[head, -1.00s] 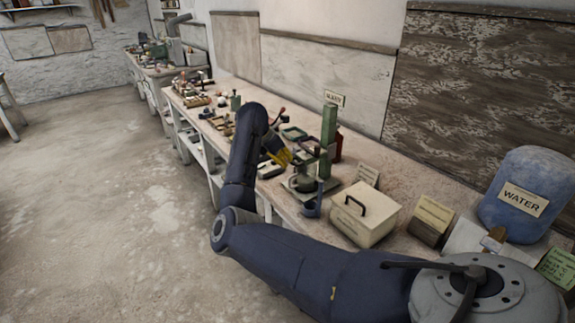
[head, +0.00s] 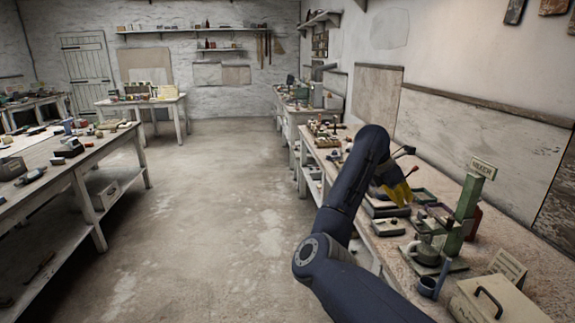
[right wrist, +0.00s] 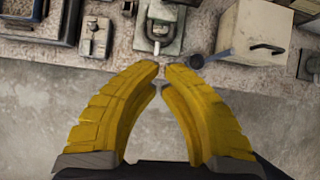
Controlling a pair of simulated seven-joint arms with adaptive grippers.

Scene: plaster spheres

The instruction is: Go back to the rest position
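My right gripper (head: 399,192) has yellow fingers and hangs over the right-hand bench in the head view, left of a green post. In the right wrist view the fingertips of this gripper (right wrist: 161,68) come together with almost no gap, and nothing shows held between them. The right arm reaches up from the bottom of the head view and bends at the elbow. My left gripper is in neither view. I cannot make out any plaster sphere.
A cluttered table (head: 62,150) stands at the left. The floor (head: 210,215) between is clear.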

